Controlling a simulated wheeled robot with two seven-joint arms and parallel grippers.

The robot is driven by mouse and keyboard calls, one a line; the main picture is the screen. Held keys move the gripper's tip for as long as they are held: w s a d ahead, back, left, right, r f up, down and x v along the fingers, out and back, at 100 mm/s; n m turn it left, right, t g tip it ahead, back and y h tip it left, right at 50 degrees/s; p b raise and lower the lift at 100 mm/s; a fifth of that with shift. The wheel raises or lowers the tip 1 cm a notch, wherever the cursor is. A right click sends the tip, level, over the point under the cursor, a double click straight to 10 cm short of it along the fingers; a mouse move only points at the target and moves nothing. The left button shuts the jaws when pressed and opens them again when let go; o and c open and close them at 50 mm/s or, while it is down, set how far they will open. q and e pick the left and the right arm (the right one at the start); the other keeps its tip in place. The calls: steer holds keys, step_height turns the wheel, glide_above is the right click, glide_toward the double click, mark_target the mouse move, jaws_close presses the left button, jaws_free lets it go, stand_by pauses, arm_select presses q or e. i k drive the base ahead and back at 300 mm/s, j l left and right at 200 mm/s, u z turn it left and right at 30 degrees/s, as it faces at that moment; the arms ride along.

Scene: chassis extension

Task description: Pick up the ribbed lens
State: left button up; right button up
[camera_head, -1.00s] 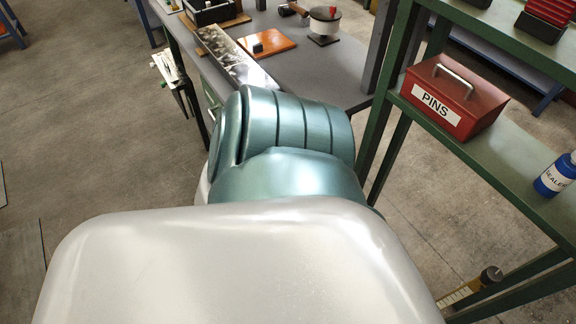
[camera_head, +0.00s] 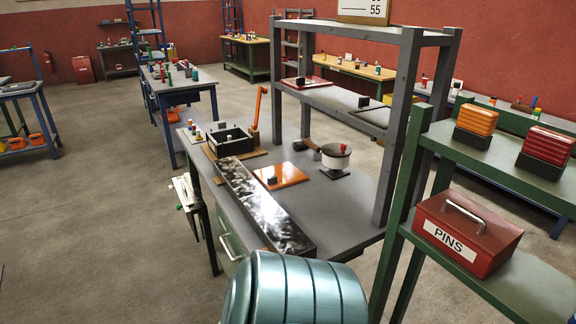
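Two ribbed blocks stand on dark bases on the upper board of the green shelf at the right: an orange ribbed block (camera_head: 477,120) and a red ribbed block (camera_head: 547,147). Either could be the ribbed lens; I cannot tell which. Both are upright and nothing touches them from above. Neither of my grippers is in view. A teal ribbed part of my own body covers the bottom middle of the view.
A red PINS box (camera_head: 467,236) sits on the lower board of the green shelf (camera_head: 530,290). A grey workbench (camera_head: 345,215) holds a black tray (camera_head: 229,142), an orange plate (camera_head: 281,177), a white pot (camera_head: 336,156) and a long metal panel (camera_head: 262,205). Open floor lies left.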

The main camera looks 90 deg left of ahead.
mark_target(280, 172)
steer(key=u, duration=2.85)
